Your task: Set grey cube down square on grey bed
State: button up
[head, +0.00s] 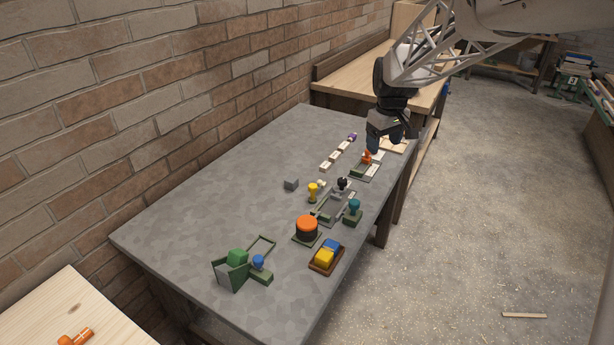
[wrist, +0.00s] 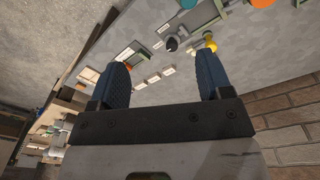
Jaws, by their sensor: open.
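A small grey cube (head: 291,183) sits on the grey table top, left of the yellow knob. I cannot tell for sure which part is the grey bed; a green-and-grey frame (head: 333,205) with a black knob stands right of the cube and may hold it. My gripper (head: 388,143) hangs above the far right part of the table, well apart from the cube. In the wrist view the two blue fingers of my gripper (wrist: 162,70) are spread with nothing between them. The cube does not show clearly in the wrist view.
A yellow knob (head: 313,191), teal knob (head: 353,207), orange-topped drum (head: 307,226) and wooden tray with yellow and blue blocks (head: 326,256) crowd the right side. A green fixture (head: 232,268) stands near the front. Pale blocks (head: 333,158) line up behind. The table's left is clear beside the brick wall.

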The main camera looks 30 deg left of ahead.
jog(key=w+a+f+n, duration=0.2)
jog(key=a+f, duration=0.2)
jog(key=a, duration=0.4)
jog(key=w+a+f+n, duration=0.1)
jog(key=a+f, duration=0.3)
jog(key=a, duration=0.4)
jog(key=n, duration=0.3)
send_over(291, 179)
jog(key=shift+g, duration=0.4)
notch_tip(291, 179, down, 11)
jog(key=shift+w+d+f, duration=0.1)
jog(key=shift+d+f, duration=0.05)
jog(key=shift+f, duration=0.2)
jog(key=shift+f, duration=1.15)
jog(key=shift+f, duration=0.15)
jog(key=shift+f, duration=2.45)
